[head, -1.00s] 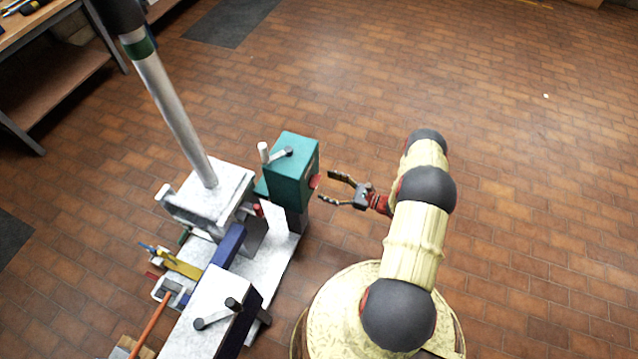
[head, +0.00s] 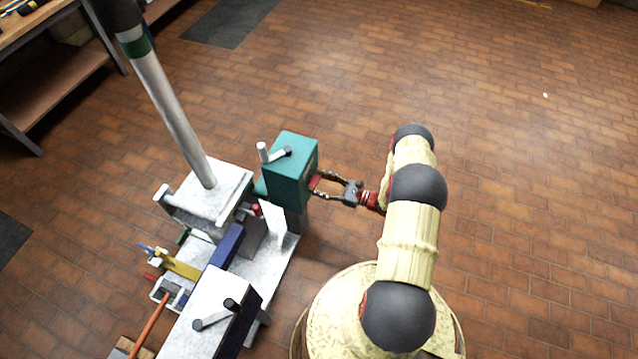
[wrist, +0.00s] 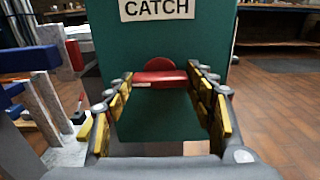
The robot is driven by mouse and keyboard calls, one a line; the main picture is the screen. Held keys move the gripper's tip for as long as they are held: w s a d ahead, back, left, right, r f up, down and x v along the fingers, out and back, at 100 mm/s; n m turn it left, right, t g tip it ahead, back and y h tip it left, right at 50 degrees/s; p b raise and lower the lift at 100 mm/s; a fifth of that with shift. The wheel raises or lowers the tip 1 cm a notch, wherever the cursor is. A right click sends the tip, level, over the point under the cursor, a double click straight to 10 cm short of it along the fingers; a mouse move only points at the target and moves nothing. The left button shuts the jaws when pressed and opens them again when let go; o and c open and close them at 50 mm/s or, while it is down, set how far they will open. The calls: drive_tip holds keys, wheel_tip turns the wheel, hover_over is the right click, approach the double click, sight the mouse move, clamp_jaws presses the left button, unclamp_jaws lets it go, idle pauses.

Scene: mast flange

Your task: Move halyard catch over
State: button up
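The halyard catch is a teal box (head: 290,172) at the middle of the head view, with a white "CATCH" label (wrist: 157,8) in the wrist view. A red handle (wrist: 160,78) sticks out of its face, with a rounded red part behind it. My gripper (head: 317,184) is at this face, coming from the right. In the wrist view my gripper (wrist: 161,79) has its fingers apart, one fingertip at each end of the red handle. Whether the tips touch it I cannot tell. In the head view the fingers largely hide the handle.
A white-topped block with another crank (head: 215,314) stands in front. The brick floor (head: 480,130) to the right is clear.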

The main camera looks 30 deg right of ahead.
drive_tip(key=c, duration=0.6)
drive_tip(key=shift+m+b, duration=2.6)
drive_tip(key=shift+m, duration=6.4)
drive_tip(key=o, duration=1.2)
